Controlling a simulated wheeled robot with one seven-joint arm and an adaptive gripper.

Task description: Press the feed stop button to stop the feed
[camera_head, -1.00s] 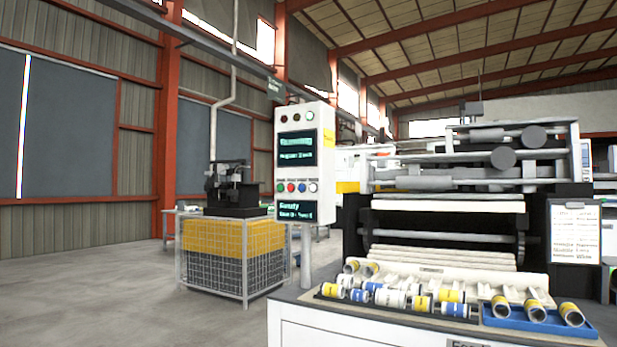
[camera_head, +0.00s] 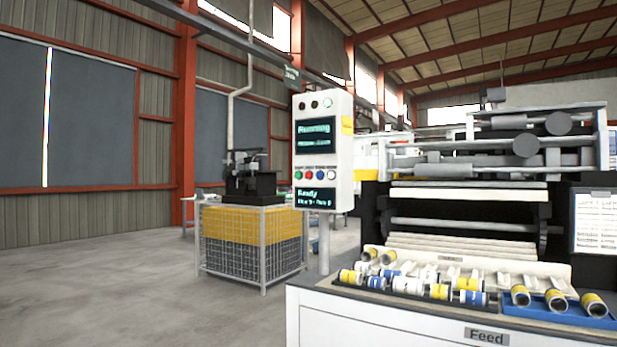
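A white control panel (camera_head: 341,150) stands on a post left of the machine. It has a row of small buttons under its upper screen: a green button (camera_head: 298,175), a red button (camera_head: 309,175), a blue button (camera_head: 320,175) and a white button (camera_head: 332,175). Their labels are too small to read, so I cannot tell which is the feed stop. The upper screen (camera_head: 314,133) seems to read "Running" and the lower screen (camera_head: 314,198) "Ready". My gripper is not in view.
A white bench marked "Feed" (camera_head: 487,336) stands at the front right, bearing several rolls and a blue tray (camera_head: 556,315). The roller machine (camera_head: 465,192) is behind it. A wire cage (camera_head: 253,243) stands behind the panel at left. The floor (camera_head: 110,290) at left is clear.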

